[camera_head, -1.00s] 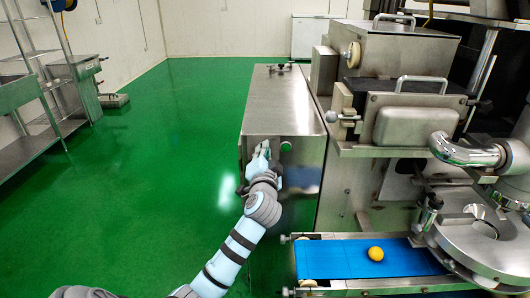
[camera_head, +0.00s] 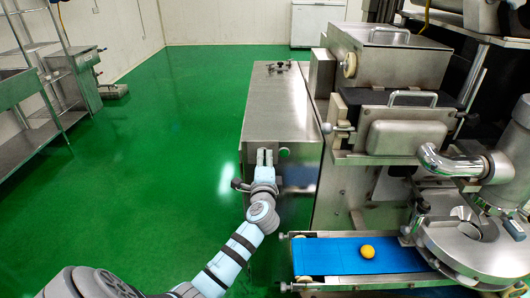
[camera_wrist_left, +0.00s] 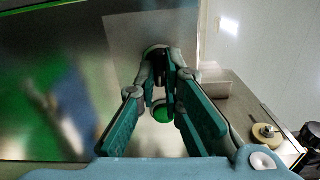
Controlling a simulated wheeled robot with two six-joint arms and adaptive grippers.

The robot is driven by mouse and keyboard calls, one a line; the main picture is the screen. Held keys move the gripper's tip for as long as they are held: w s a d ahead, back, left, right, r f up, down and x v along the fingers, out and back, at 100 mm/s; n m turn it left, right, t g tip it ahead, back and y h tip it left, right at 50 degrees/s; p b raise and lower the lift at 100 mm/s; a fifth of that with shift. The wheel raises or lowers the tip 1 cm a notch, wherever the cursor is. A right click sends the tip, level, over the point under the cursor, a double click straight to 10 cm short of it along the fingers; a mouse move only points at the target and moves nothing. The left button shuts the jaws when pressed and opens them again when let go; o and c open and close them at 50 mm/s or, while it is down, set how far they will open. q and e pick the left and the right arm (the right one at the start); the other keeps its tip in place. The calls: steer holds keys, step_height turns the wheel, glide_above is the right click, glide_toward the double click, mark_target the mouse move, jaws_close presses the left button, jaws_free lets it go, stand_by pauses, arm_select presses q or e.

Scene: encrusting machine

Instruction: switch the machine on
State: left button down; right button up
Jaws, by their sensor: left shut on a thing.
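The machine's steel cabinet (camera_head: 268,105) stands left of the main body. A small round green button (camera_wrist_left: 162,112) is on its front panel; it shows small in the head view (camera_head: 284,152). My left gripper (camera_head: 265,157) is at the panel, just left of the button in the head view. In the left wrist view, the gripper (camera_wrist_left: 162,65) is shut on a dark switch knob (camera_wrist_left: 160,68), mostly hidden by the fingertips. The button shows between the fingers, clear of the tips. My right gripper is out of view.
A blue conveyor belt (camera_head: 325,256) with a yellow ball (camera_head: 367,251) on it lies right of my left arm. Steel shelving (camera_head: 38,110) stands far left. The green floor (camera_head: 150,160) between is clear.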

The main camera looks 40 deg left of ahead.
arm_select(q)
steer(key=m+p, duration=0.4)
steer(key=m, duration=0.5)
steer(key=shift+f+p, duration=0.1)
steer(key=shift+p, duration=0.2)
stand_by(0.4)
steer(key=c, duration=1.7)
jaws_free()
steer(key=shift+f, duration=0.1)
steer(key=v, duration=1.2)
